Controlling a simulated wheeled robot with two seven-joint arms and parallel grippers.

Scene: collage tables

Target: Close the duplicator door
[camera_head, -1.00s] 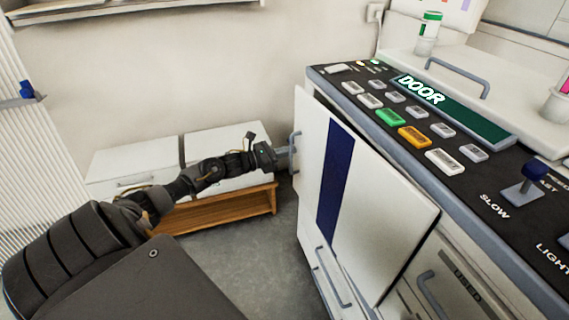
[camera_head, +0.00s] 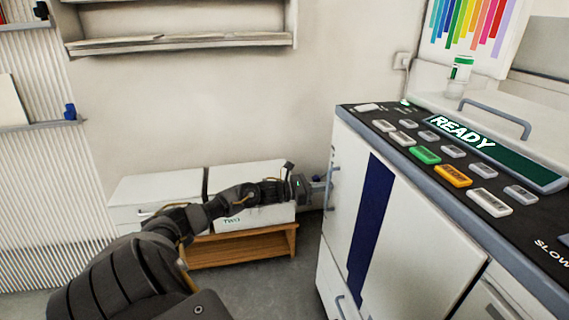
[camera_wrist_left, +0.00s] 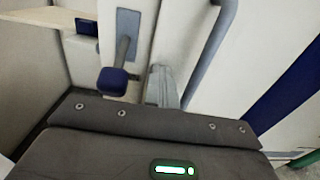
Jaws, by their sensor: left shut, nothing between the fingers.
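The duplicator (camera_head: 465,240) stands at the right in the head view, and its display (camera_head: 480,143) reads READY. Its white door (camera_head: 345,190) with a dark blue stripe lies flush with the front and looks closed. A grey bar handle (camera_head: 331,185) is at the door's left edge. My left gripper (camera_head: 328,186) is shut and empty, beside the handle. In the left wrist view the gripper's fingers (camera_wrist_left: 163,88) are just left of the handle bar (camera_wrist_left: 212,50); I cannot tell if they touch. My right gripper is not in view.
Two white boxes, one marked TWO (camera_head: 250,216), sit on a low wooden stand (camera_head: 240,249) behind my left arm. A wall shelf (camera_head: 180,43) is above. In the left wrist view a dark blue knob on a lever (camera_wrist_left: 112,82) is close to the fingers.

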